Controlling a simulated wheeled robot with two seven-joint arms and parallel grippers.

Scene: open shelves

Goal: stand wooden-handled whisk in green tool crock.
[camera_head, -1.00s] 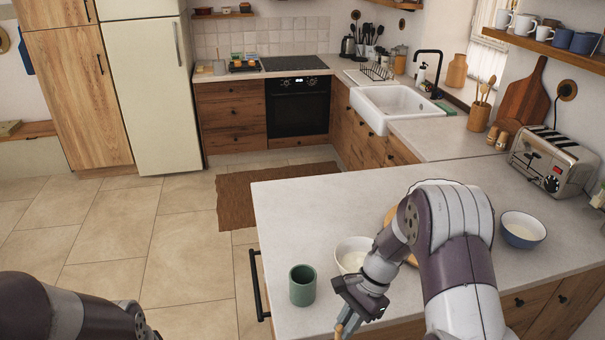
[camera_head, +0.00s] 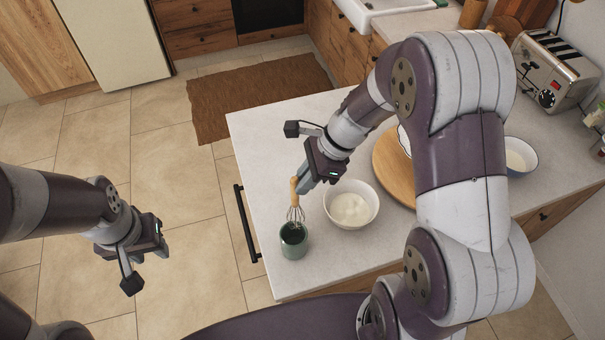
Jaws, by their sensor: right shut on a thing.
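The wooden-handled whisk (camera_head: 295,212) hangs roughly upright with its wire end down, just above or at the mouth of the green tool crock (camera_head: 293,243). I cannot tell whether the wires are inside the rim. The crock stands near the counter's left edge. My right gripper (camera_head: 304,184) is shut on the whisk's wooden handle, above and slightly right of the crock. My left gripper (camera_head: 150,250) is out over the floor to the left, away from the counter; its fingers are too unclear to read.
A white bowl with pale contents (camera_head: 351,205) stands close to the right of the crock. A round wooden board (camera_head: 393,168) lies behind it, partly hidden by my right arm. A blue-rimmed bowl (camera_head: 520,156) and a toaster (camera_head: 555,73) are farther right. The counter's back left is clear.

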